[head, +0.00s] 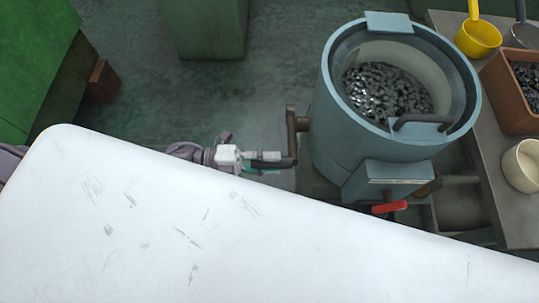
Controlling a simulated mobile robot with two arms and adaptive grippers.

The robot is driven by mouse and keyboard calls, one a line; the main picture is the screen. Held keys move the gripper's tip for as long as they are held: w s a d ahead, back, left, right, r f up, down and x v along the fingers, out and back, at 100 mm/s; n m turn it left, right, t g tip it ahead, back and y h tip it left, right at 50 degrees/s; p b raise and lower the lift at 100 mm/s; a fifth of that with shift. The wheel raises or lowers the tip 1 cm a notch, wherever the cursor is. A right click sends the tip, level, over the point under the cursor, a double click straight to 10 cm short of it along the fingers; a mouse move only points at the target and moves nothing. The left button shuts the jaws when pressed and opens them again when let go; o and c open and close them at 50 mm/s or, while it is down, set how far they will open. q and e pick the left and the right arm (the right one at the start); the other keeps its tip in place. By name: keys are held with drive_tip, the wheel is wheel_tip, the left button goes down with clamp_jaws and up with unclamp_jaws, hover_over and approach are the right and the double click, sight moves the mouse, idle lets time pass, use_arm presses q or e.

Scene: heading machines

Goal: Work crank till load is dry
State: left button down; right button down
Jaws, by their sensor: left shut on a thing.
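A round blue-grey drum machine (345,155) stands right of centre with its top open. Its load (385,90), many small dark metal pieces, lies inside the pale inner basket; some pieces glint. The dark brown crank (291,130) sticks out from the drum's left side, its arm running down towards the front. My left gripper (265,162) comes in from the left and is shut on the crank's handle at the lower end. The gripper hides part of the handle. My right gripper is not in view.
A red lever (389,208) sits low on the drum's front. A grey bench (485,150) at the right bears a yellow ladle (478,38), a brown bin (510,105) of dark pieces and a cream pot (522,165).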

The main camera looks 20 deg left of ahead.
use_arm(q)
drive_tip(key=shift+f, duration=0.2)
drive_tip(key=c, duration=0.8)
unclamp_jaws()
drive_tip(key=shift+c, duration=0.2)
drive_tip(key=v, duration=1.2)
drive_tip(key=shift+r, duration=0.1)
